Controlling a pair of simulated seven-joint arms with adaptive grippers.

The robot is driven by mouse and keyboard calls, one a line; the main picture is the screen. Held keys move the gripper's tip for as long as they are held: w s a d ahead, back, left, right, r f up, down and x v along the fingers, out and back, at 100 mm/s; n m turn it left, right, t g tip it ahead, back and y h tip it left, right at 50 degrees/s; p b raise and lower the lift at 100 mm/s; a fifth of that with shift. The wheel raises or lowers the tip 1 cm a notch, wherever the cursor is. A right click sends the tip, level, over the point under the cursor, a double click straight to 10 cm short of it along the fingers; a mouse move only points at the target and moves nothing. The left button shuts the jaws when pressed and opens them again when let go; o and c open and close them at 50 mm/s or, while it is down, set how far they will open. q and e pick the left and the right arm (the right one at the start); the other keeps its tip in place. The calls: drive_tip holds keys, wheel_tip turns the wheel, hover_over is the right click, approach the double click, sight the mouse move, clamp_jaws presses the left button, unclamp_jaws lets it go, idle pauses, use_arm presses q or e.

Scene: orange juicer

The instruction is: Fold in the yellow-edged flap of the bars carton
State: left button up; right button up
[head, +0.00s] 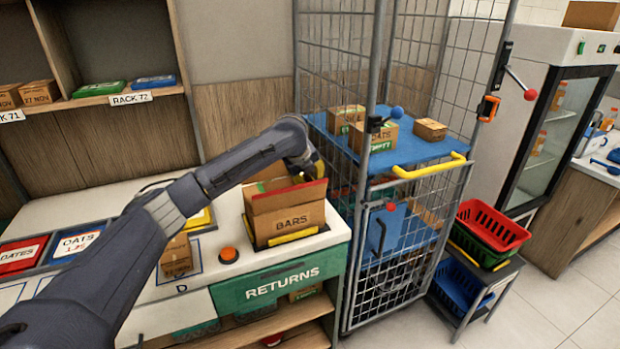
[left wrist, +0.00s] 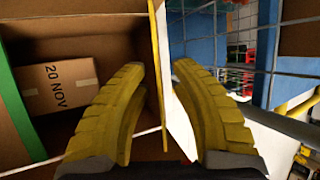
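The bars carton (head: 288,221) stands on the counter, open at the top, with a red-edged flap (head: 285,190) at its front. My left gripper (head: 316,170) is over the carton's right rear side, partly hidden by its own arm. In the left wrist view its two yellow fingers (left wrist: 159,68) are apart, one on each side of the yellow-edged flap (left wrist: 162,40), which stands up between them. Whether a finger touches the flap I cannot tell. Inside the carton lies a box marked 20 NOV (left wrist: 58,86). A green edge (left wrist: 18,110) shows at left. My right gripper is not in view.
A wire cage trolley (head: 360,240) with a blue shelf (head: 400,153) of small cartons stands close right of the carton. An orange button (head: 228,255) and a small carton (head: 176,256) are left of it. Baskets (head: 492,228) stand further right.

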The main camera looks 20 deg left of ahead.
use_arm(q)
drive_tip(key=shift+w+f, duration=0.1)
drive_tip(key=shift+f, duration=0.1)
drive_tip(key=shift+c, duration=0.6)
clamp_jaws()
